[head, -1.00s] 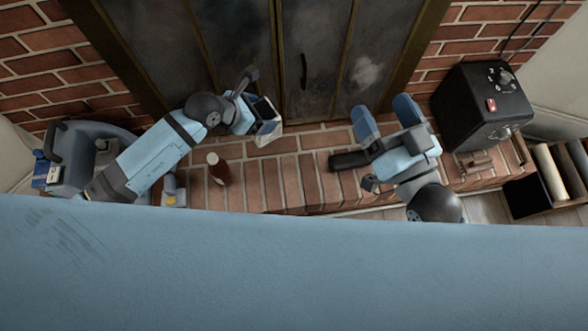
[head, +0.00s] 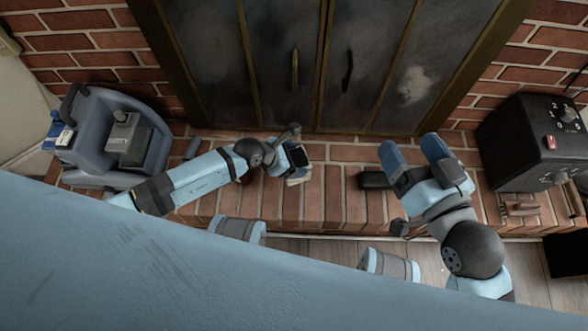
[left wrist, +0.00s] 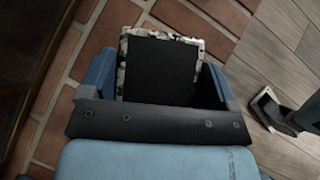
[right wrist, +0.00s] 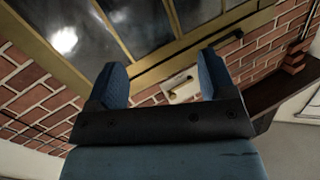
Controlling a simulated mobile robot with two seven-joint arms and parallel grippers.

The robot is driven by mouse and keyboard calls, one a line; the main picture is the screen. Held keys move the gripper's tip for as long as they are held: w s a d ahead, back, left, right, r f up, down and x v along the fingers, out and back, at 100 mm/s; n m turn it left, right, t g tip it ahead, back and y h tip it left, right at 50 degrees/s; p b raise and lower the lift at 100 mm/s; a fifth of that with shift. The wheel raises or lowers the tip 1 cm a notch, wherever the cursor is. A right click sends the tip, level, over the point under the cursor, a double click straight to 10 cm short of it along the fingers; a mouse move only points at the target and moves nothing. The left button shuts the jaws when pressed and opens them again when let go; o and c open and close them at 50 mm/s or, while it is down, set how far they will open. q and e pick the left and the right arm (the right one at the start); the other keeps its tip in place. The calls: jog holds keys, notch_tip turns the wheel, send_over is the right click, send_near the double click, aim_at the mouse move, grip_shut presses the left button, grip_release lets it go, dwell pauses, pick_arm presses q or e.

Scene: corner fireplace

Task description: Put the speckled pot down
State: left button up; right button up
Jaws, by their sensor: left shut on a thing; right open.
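The speckled pot (left wrist: 130,46) is black and white with a squarish rim and a dark inside. In the left wrist view it sits between the fingers of my left gripper (left wrist: 158,78), which is shut on it. In the head view, my left gripper (head: 296,157) is over the brick hearth (head: 338,212) in front of the fireplace doors, and only a pale bit of the pot (head: 300,178) shows. I cannot tell whether the pot touches the bricks. My right gripper (head: 413,150) is open and empty, right of the pot; its spread fingers also show in the right wrist view (right wrist: 158,80).
A dark block (head: 372,180) lies on the hearth by my right gripper. A black box with dials (head: 530,145) stands at the right. A blue-grey container (head: 90,125) stands at the left end. Bare brick shows between the two grippers. Metal-framed doors (head: 290,70) close off the back.

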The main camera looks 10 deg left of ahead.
pick_arm(q)
notch_tip(320, 180, down, 5)
jog(key=shift+r+b, duration=0.1)
jog(key=shift+b, duration=1.1)
jog(key=shift+f, duration=0.25)
jog(key=o, duration=1)
jog(key=shift+c, duration=0.2)
pick_arm(e)
jog(key=shift+w+d+f+n+t, duration=0.25)
jog(key=shift+w+d+n+t, duration=0.1)
jog(key=shift+w+n, duration=0.3)
pick_arm(q)
jog(key=shift+r, duration=0.1)
pick_arm(e)
jog(key=shift+s, duration=0.1)
